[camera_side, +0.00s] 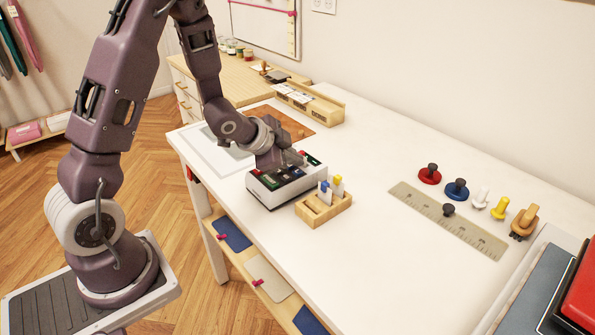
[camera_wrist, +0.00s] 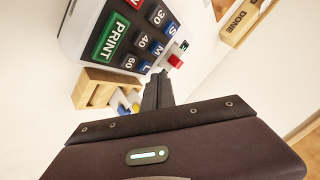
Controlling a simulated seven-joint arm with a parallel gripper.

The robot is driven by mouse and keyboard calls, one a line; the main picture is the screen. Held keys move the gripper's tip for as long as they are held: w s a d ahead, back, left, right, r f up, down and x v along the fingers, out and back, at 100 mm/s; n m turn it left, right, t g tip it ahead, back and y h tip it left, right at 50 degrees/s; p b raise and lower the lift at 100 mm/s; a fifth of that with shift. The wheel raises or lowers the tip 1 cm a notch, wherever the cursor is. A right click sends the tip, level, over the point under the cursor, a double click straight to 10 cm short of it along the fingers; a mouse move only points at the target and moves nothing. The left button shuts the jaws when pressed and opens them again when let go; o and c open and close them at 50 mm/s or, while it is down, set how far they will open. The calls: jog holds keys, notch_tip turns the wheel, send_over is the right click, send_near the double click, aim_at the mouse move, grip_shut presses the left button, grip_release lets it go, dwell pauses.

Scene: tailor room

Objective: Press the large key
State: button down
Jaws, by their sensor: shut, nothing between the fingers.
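The white keypad device (camera_side: 272,196) stands on the table, with my gripper (camera_side: 295,160) pointing down at its top. In the wrist view the device shows a large green PRINT key (camera_wrist: 111,37), dark keys marked 30, 40 and 60, and a row of blue keys marked S, M and L. The L key (camera_wrist: 145,67) is at the near end of that row. My gripper (camera_wrist: 163,76) is shut and empty, its tips close beside the L key and a small red part (camera_wrist: 175,61). I cannot tell whether the tips touch a key.
A small wooden holder (camera_side: 322,212) with blue and yellow pieces stands close to the device. A wooden box (camera_side: 310,103) marked DONE is behind it. The table's middle is clear.

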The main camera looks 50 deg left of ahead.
aim_at(295, 175)
jog(key=shift+f, duration=0.4)
jog(key=shift+f, duration=0.45)
dwell(0.5)
jog(key=shift+r, duration=0.85)
jog(key=shift+r, duration=2.5)
